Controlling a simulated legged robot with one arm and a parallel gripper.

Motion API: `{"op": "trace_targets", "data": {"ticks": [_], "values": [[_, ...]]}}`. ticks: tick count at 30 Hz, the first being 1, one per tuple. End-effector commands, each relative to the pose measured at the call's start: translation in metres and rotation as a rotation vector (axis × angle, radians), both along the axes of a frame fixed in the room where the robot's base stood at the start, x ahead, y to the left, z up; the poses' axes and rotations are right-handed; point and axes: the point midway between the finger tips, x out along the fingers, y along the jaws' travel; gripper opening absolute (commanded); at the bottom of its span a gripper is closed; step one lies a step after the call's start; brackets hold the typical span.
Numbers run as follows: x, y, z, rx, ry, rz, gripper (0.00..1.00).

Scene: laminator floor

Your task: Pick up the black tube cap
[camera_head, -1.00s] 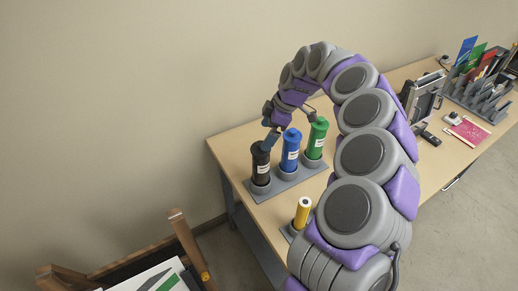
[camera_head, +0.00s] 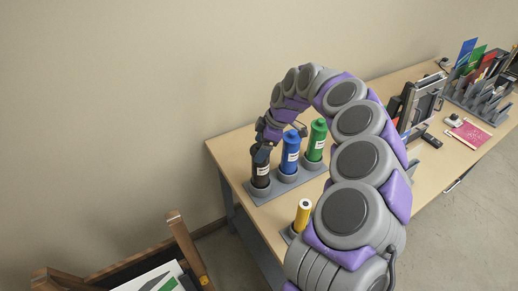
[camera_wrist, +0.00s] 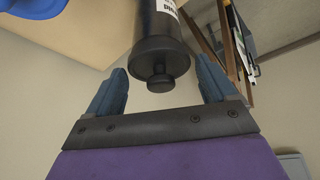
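The black tube (camera_head: 260,175) stands upright in a grey holder at the table's left end. Its black cap (camera_wrist: 160,62) shows in the wrist view, with a small knob on its end. My gripper (camera_wrist: 162,88) is open, with one blue-grey finger on each side of the cap's knob and a gap to both. In the head view my gripper (camera_head: 262,150) is right at the top of the black tube and hides its cap.
A yellow cylinder (camera_head: 302,215) stands nearer. A wooden rack (camera_head: 188,250) is at lower left. Sorters and a framed device (camera_head: 424,100) are farther right.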

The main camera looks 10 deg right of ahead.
Motion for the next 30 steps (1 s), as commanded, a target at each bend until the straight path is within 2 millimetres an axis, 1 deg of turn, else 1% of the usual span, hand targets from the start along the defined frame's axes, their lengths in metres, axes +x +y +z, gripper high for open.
{"op": "trace_targets", "data": {"ticks": [1, 12, 13, 14, 23, 30], "values": [[0.000, 0.000, 0.000, 0.000, 0.000, 0.000, 0.80], [0.000, 0.000, 0.000, 0.000, 0.000, 0.000, 0.44], [0.000, 0.000, 0.000, 0.000, 0.000, 0.000, 0.44], [0.000, 0.000, 0.000, 0.000, 0.000, 0.000, 0.39], [0.000, 0.000, 0.004, 0.000, -0.001, 0.000, 0.39], [0.000, -0.001, 0.024, 0.000, -0.001, -0.002, 0.39]]}}
